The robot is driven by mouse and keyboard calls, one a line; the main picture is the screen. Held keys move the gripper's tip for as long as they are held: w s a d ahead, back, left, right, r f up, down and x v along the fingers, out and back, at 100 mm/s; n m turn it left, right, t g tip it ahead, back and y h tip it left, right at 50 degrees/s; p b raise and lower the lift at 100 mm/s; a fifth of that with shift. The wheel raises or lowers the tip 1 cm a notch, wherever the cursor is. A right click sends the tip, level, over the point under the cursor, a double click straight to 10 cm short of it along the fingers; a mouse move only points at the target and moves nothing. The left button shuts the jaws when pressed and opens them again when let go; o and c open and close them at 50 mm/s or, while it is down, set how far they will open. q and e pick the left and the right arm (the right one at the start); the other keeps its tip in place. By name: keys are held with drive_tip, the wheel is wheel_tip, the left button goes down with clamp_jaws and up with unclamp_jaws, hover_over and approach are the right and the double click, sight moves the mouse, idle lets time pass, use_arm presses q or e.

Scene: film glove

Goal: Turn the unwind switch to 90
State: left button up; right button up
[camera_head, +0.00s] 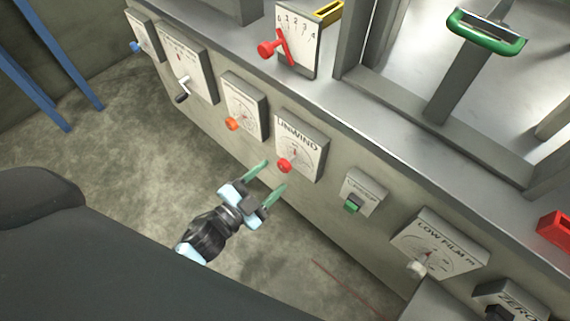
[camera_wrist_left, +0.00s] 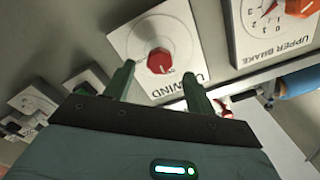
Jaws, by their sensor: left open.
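The unwind switch is a red knob (camera_head: 284,166) on a white dial plate lettered UNWIND (camera_head: 302,147), on the front of the grey machine. In the left wrist view the red knob (camera_wrist_left: 160,61) shows between and beyond the fingers, with its dial plate (camera_wrist_left: 128,42) around it. My left gripper (camera_head: 270,174) is open and empty, its two green fingers pointing at the knob from just in front. It also shows in the left wrist view (camera_wrist_left: 157,88). The fingers look apart from the knob. The dial's pointer setting is too small to read. My right gripper is not in view.
A red lever (camera_head: 270,48) stands above. An UPPER BRAKE dial (camera_wrist_left: 274,29) sits close by. The floor in front is clear.

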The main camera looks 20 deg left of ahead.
sight(281, 169)
use_arm(q)
drive_tip(key=x, duration=0.4)
drive_tip(key=shift+f+b, duration=0.1)
drive_tip(key=shift+b, duration=0.25)
drive_tip(key=shift+x, duration=0.8)
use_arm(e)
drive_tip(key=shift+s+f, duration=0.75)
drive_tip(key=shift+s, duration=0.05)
use_arm(q)
drive_tip(key=c, duration=1)
drive_tip(key=shift+o, duration=0.2)
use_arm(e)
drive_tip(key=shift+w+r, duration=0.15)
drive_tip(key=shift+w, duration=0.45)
